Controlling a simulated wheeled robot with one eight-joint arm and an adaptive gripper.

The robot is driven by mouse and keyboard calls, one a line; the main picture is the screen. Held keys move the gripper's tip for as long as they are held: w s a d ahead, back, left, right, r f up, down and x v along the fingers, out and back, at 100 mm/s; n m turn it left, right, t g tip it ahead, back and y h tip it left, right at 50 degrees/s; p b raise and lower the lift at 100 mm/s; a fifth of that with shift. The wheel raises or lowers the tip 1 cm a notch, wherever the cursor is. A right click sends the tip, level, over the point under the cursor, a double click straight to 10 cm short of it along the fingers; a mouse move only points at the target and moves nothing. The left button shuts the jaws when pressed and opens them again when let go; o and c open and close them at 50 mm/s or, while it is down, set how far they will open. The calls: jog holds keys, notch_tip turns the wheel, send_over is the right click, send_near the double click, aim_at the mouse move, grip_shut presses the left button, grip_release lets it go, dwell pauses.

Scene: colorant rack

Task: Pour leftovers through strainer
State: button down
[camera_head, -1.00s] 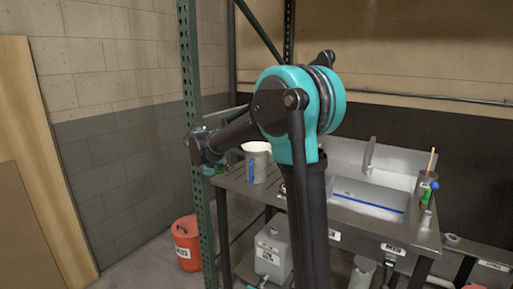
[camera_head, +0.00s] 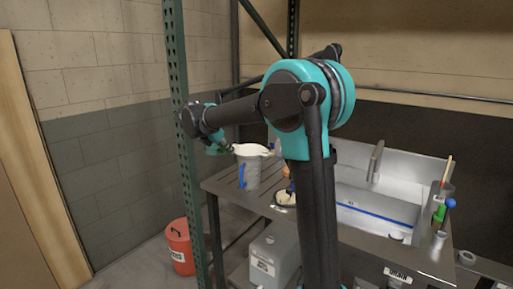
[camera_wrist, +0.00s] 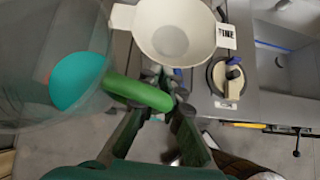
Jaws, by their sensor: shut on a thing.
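My gripper (camera_wrist: 160,90) is shut on the green handle (camera_wrist: 138,92) of a clear, see-through vessel (camera_wrist: 50,30). A teal patch shows within the vessel at the left of the wrist view; I cannot tell whether it is liquid. A white strainer (camera_wrist: 175,30) with a labelled tab sits right of the vessel, over the grey pitcher. The pitcher (camera_head: 251,172) has a blue handle and stands on the metal table, with the strainer (camera_head: 253,149) at its top. In the head view my gripper (camera_head: 229,148) is just left of the strainer, and the vessel is not clearly visible.
A green rack post (camera_head: 181,130) rises left of the table. A sink (camera_head: 370,208) is to the right, with tools in a holder beside it. A round dark-rimmed item (camera_wrist: 230,78) lies near the strainer. A red bucket (camera_head: 180,246) is on the floor.

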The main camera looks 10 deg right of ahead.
jog(key=shift+w+d, duration=0.3)
jog(key=shift+d, duration=0.05)
jog(key=shift+d+r, duration=0.15)
jog(key=shift+d+m+y, duration=0.2)
jog(key=shift+m+y, duration=0.05)
jog(key=shift+y, duration=0.6)
jog(key=shift+d+m+y, duration=0.2)
jog(key=shift+m+y, duration=0.05)
jog(key=shift+y, duration=0.6)
jog(key=y, duration=0.1)
jog(key=r+y, duration=0.1)
jog(key=m+y+p, duration=0.1)
jog(key=y, duration=0.1)
jog(key=shift+d+r+g, duration=0.2)
jog(key=shift+d+g, duration=0.1)
jog(key=shift+a+f+y+p, duration=0.1)
jog(key=shift+f+y+p, duration=0.2)
jog(key=shift+y, duration=0.1)
